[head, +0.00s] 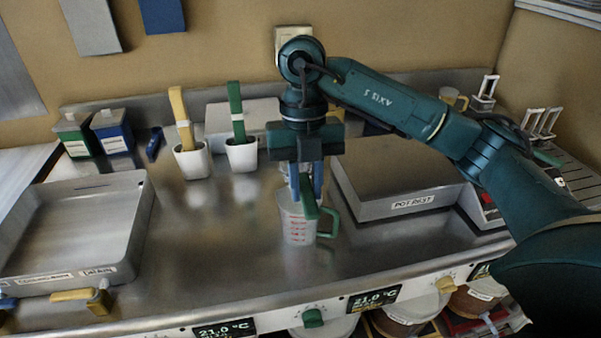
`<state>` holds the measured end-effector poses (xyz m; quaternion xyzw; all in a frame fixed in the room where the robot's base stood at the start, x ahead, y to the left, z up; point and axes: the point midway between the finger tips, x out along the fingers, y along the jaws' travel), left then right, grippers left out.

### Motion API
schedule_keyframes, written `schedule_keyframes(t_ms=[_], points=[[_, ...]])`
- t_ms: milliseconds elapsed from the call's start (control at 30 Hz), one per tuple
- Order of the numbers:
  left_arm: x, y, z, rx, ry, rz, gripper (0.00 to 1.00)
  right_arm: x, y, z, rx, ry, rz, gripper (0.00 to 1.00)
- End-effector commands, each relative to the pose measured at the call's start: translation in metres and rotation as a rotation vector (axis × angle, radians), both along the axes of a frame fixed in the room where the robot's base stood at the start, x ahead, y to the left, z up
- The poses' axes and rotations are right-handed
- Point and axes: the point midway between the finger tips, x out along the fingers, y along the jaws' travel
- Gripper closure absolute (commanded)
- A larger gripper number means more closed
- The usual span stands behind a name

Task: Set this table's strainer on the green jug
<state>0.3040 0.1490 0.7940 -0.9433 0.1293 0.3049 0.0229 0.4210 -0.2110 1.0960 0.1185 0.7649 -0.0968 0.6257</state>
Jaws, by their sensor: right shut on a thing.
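The green jug (297,226) is a clear measuring jug with red marks and a green handle. It stands upright on the steel counter in the middle of the head view. My right gripper (306,192) points down at the jug's mouth, its blue fingers shut on the strainer. The strainer's green handle (309,205) shows between and below the fingers, in front of the jug's rim. The strainer's bowl is mostly hidden by the gripper, so I cannot tell whether it touches the rim. My left gripper is not in view.
A block labelled pot rest (400,195) stands right of the jug. White pots with a yellow-handled tool (191,160) and a green-handled tool (241,154) stand behind left. A drain tray (75,277) lies at the left. The counter between tray and jug is clear.

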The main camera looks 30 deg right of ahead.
Motion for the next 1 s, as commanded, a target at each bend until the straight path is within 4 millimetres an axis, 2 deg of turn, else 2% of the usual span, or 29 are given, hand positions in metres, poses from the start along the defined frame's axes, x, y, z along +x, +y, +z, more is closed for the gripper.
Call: schedule_keyframes(t_ms=[267,700,1000], points=[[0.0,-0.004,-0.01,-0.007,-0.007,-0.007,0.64,0.0,0.0,-0.016,0.001,0.002,-0.031,0.97],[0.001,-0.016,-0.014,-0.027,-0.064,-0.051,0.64,0.0,0.0,-0.06,-0.001,0.001,-0.029,0.97],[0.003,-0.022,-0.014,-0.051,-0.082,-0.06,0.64,0.0,0.0,-0.077,0.0,0.001,-0.028,0.97]])
